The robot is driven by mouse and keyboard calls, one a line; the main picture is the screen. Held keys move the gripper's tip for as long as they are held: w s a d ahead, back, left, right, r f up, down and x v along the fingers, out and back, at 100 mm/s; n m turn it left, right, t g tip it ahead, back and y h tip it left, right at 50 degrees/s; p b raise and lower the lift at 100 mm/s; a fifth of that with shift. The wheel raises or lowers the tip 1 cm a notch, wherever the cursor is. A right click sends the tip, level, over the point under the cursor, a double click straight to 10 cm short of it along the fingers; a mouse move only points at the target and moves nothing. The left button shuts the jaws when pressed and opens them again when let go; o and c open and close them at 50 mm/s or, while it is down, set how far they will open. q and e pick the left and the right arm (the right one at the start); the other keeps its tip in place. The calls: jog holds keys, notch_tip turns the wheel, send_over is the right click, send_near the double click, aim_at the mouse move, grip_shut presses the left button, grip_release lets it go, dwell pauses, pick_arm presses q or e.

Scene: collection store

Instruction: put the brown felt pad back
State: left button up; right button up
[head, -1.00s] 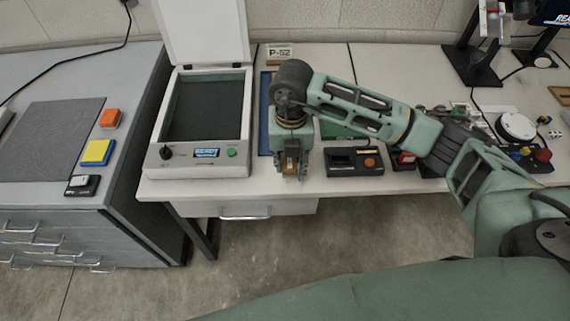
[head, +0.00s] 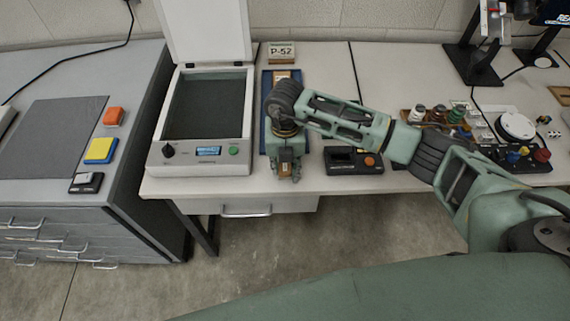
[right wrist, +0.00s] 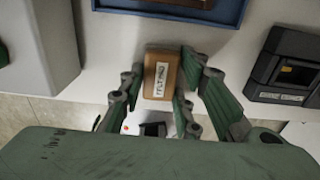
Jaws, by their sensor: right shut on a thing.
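The brown felt pad (right wrist: 160,75) is a small block with a white label reading as felt pad. My right gripper (right wrist: 160,85) is shut on it, with one finger on each side. In the head view the right gripper (head: 287,176) points down near the front edge of the white table, and the pad (head: 286,168) shows between its fingers. A blue tray (head: 265,112) lies on the table just behind the gripper, partly hidden by my arm. The tray's near rim shows in the right wrist view (right wrist: 170,15). My left gripper is not in view.
A scanner-like device (head: 197,158) with its lid up stands left of the gripper. A black device (head: 352,161) with an orange button stands to the right. A P-52 sign (head: 281,52) stands behind the tray. Small bottles (head: 437,114) stand farther right.

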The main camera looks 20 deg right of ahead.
aim_at(285, 166)
jog(key=o, duration=1.2)
jog(key=shift+r, duration=0.15)
notch_tip(285, 166, up, 12)
jog(key=b, duration=0.1)
jog(key=shift+b, duration=0.3)
